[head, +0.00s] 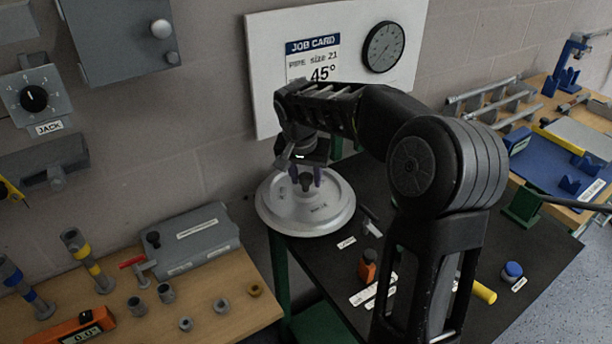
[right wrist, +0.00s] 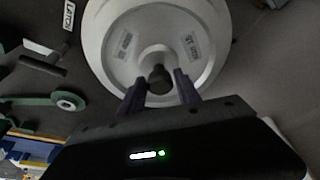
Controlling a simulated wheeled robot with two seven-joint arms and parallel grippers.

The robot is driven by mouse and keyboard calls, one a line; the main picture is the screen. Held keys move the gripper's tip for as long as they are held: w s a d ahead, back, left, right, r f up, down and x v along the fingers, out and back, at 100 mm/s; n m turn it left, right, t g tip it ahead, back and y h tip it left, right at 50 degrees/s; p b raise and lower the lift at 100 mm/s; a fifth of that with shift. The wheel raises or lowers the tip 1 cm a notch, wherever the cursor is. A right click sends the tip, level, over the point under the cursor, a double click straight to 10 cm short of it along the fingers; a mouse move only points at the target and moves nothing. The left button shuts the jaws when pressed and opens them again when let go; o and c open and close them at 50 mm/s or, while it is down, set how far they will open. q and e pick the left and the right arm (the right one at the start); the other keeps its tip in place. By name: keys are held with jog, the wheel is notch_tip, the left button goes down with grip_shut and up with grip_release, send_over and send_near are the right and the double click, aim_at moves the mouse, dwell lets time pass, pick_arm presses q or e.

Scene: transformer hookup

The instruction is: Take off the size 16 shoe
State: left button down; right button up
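A round pale grey shoe (head: 283,212) lies on the dark bench top, with a dark knob (head: 306,181) standing at its centre. It also shows in the right wrist view (right wrist: 118,65), with two small labels on its face, too blurred to read surely. My right gripper (head: 306,175) points down over the shoe's centre. In the right wrist view its two fingers (right wrist: 160,92) stand apart on either side of the knob (right wrist: 159,77), with gaps showing. My left gripper is not in view.
A job card (head: 313,62) on the wall board reads pipe size 21, 45°. A small latch handle (head: 371,221) lies right of the shoe, and an orange-and-black block (head: 367,266) stands nearer. A wooden bench (head: 220,310) with tools and fittings is at left.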

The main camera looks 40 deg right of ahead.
grip_shut()
dwell(0.9)
dwell(0.6)
